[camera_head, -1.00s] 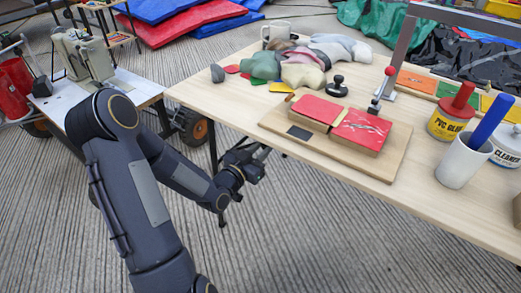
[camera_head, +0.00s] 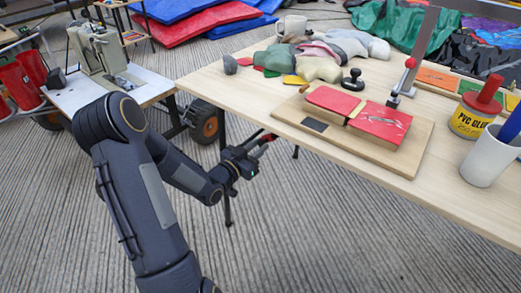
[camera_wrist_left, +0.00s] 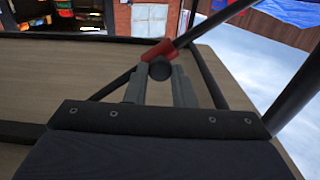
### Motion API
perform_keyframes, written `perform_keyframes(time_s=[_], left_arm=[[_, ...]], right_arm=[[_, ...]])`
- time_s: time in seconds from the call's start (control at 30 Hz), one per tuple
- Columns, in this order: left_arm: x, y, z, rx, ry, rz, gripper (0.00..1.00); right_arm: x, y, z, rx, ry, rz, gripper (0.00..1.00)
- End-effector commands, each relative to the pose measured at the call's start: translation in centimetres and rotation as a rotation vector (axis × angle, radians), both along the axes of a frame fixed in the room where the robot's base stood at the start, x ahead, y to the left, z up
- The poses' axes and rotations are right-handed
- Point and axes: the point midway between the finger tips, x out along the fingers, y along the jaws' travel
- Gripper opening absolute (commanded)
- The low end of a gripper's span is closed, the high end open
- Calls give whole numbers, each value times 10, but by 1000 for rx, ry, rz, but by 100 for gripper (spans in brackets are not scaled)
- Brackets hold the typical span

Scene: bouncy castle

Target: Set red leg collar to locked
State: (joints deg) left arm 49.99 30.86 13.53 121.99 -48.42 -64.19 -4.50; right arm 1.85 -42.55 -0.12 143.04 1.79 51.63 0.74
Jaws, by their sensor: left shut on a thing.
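The red leg collar (camera_wrist_left: 172,49) sits around a dark leg tube under the table, with a round black knob (camera_wrist_left: 159,68) on its near side. In the head view a bit of the red collar (camera_head: 268,138) shows just below the table's front edge, at the tips of my left gripper (camera_head: 258,146). In the left wrist view my left gripper (camera_wrist_left: 159,85) has one finger on each side of the knob and is shut on it. Whether the collar is locked cannot be told. My right gripper is not in view.
The wooden table (camera_head: 237,95) stands right above the gripper and carries a board with red pads (camera_head: 380,121), a glue can (camera_head: 470,119) and a white cup (camera_head: 486,160). A small cart (camera_head: 154,91) stands at the left. The floor in front is clear.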

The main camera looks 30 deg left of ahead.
Motion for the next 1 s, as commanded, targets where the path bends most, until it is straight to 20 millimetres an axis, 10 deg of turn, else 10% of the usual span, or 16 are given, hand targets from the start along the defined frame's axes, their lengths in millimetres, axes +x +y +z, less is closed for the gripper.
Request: perform_keyframes(time_s=[0.1,0.13,0.3,0.63,1.0], left_arm=[[-1,4,-3,0,10,11,0],[-1,4,-3,0,10,11,25],[-1,3,-3,0,9,10,45],[-6,3,-1,1,7,8,45],[-64,8,-1,0,9,11,45]], right_arm=[[0,0,0,0,0,0,36],[0,0,0,0,0,0,36],[0,0,0,0,0,0,36],[0,0,2,0,0,0,36],[0,0,15,0,0,0,36]])
